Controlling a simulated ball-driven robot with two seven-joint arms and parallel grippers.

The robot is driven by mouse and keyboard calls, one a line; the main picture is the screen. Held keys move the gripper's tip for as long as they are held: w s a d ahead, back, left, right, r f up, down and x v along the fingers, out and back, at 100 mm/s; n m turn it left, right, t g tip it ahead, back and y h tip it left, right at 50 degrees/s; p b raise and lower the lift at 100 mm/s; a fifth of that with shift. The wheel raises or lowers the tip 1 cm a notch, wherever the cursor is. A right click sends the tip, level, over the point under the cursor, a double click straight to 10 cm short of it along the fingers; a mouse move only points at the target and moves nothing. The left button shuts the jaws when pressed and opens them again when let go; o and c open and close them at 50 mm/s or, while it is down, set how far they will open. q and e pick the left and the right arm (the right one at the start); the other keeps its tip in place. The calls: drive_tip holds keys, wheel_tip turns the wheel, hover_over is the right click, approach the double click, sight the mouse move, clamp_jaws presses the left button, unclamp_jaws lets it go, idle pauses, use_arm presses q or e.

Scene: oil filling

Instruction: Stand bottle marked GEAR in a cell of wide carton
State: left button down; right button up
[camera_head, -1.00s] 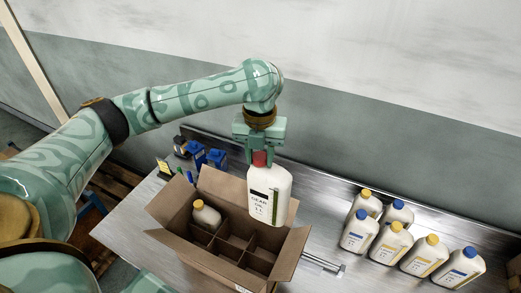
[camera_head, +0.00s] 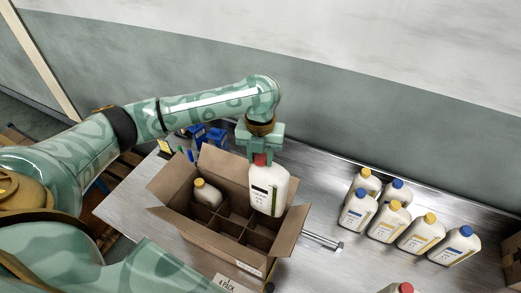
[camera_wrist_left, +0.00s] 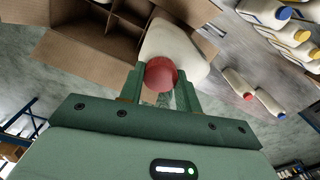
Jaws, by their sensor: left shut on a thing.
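The GEAR bottle (camera_head: 268,190) is white with a red cap and a dark label band. My left gripper (camera_head: 261,156) is shut on it at the cap and holds it upright over the back right part of the wide carton (camera_head: 180,225). In the left wrist view the red cap (camera_wrist_left: 161,75) sits between the fingers, and the bottle's body covers part of the carton. The carton is open, with dividers forming cells. A yellow-capped bottle (camera_head: 206,193) stands in a left cell. Whether the held bottle's base is inside a cell I cannot tell. My right gripper is not in view.
Several white bottles with yellow and blue caps (camera_head: 397,217) stand on the metal table at the right. A red-capped bottle (camera_head: 402,288) shows at the bottom edge. Blue containers (camera_head: 215,137) stand behind the carton. Open flaps surround the carton.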

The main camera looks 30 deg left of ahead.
sight(261, 168)
use_arm(q)
wheel_tip(261, 168, down, 5)
drive_tip(key=shift+r, duration=0.1)
wheel_tip(261, 168, down, 7)
drive_tip(key=b, duration=0.7)
wheel_tip(261, 168, down, 12)
drive_tip(key=b, duration=0.7)
drive_tip(key=shift+f, duration=0.25)
drive_tip(key=shift+f+b, duration=0.5)
drive_tip(key=shift+f, duration=1)
drive_tip(key=c, duration=1)
unclamp_jaws()
drive_tip(key=shift+o, duration=0.5)
drive_tip(key=shift+s, duration=0.1)
drive_tip(key=shift+r, duration=0.1)
